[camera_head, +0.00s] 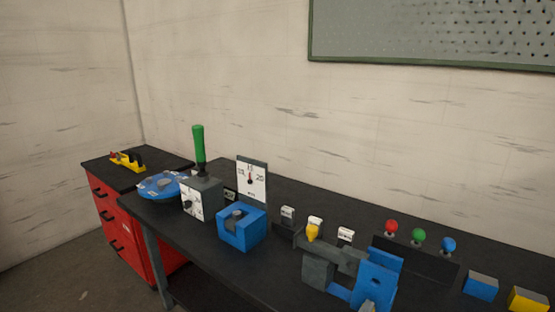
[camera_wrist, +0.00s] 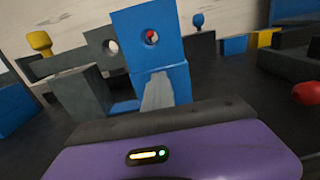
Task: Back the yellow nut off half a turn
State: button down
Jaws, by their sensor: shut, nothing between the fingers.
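A yellow knob-like piece (camera_head: 313,231), the likeliest yellow nut, stands by the middle white label on the bench. It also shows at the upper left of the wrist view (camera_wrist: 40,42), upright; its thread is not visible. My gripper (camera_wrist: 158,82) shows as a pale, narrow pair of closed fingers beyond a purple body in the wrist view. It is shut and empty, before a blue bracket (camera_wrist: 147,30) with a hole, and apart from the yellow piece. Whether the fingers touch the bracket cannot be told.
A grey block (camera_head: 318,271) stands beside the blue bracket. Red (camera_head: 391,227), green (camera_head: 418,235) and blue (camera_head: 448,244) knobs stand behind it. A blue block (camera_head: 241,230), a dial box (camera_head: 202,200) and a green handle (camera_head: 199,145) are farther left. The bench's rear strip is mostly clear.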

jog(key=shift+a+f, duration=0.1)
jog(key=shift+f, duration=0.4)
jog(key=shift+r+p, duration=0.2)
jog(key=shift+p, duration=0.1)
jog(key=shift+r, duration=0.25)
jog(key=shift+s+a+r+p, duration=0.1)
jog(key=shift+s+a+p, duration=0.15)
jog(key=shift+p, duration=0.2)
jog(key=shift+r+p+v, duration=0.2)
jog(key=shift+p+v, duration=0.75)
jog(key=shift+v, duration=1.65)
